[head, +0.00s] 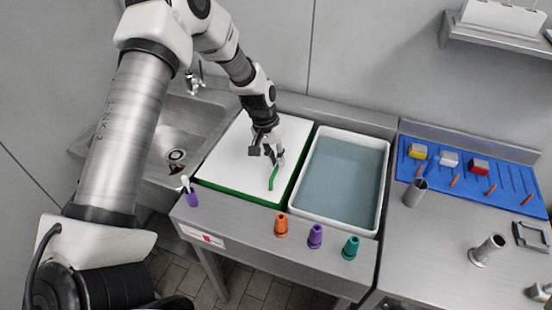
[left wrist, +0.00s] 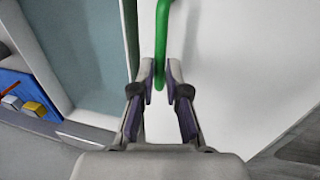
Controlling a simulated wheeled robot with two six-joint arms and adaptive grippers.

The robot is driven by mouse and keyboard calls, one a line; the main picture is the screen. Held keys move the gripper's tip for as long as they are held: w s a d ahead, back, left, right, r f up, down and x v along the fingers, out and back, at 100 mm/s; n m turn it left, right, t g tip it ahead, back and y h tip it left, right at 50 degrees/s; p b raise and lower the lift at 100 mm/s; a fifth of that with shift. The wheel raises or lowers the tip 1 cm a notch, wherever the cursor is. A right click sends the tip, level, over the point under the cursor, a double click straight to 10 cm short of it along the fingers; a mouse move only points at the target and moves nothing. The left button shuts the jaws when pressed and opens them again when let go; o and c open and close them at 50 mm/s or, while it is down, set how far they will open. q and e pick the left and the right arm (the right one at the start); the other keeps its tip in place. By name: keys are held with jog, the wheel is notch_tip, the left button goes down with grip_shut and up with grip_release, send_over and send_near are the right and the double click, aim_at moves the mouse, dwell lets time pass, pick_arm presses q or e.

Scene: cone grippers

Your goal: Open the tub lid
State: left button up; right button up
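The tub lid (head: 228,160) is a flat white panel with green edging along its front and right side. It lies level on the counter between the sink and an open basin; the tub under it is hidden. A green bar handle (head: 274,178) stands on the lid, and it also shows between the fingers in the left wrist view (left wrist: 162,40). My left gripper (head: 274,158) is over the right part of the lid. Its fingertips (left wrist: 160,78) are close together on both sides of the handle and look closed on it. My right gripper is not in view.
A white-rimmed basin (head: 378,190) of blue-grey liquid adjoins the lid on the right. Orange (head: 281,226), purple (head: 315,237) and teal (head: 351,248) cones stand along the front edge. A sink (head: 172,135) is left. A blue mat (head: 470,182) with small blocks lies right.

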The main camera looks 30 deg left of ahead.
pick_arm(q)
jog(key=shift+o, duration=0.5)
jog(key=shift+r, duration=0.35)
jog(key=v, duration=1.1)
jog(key=shift+r, duration=0.1)
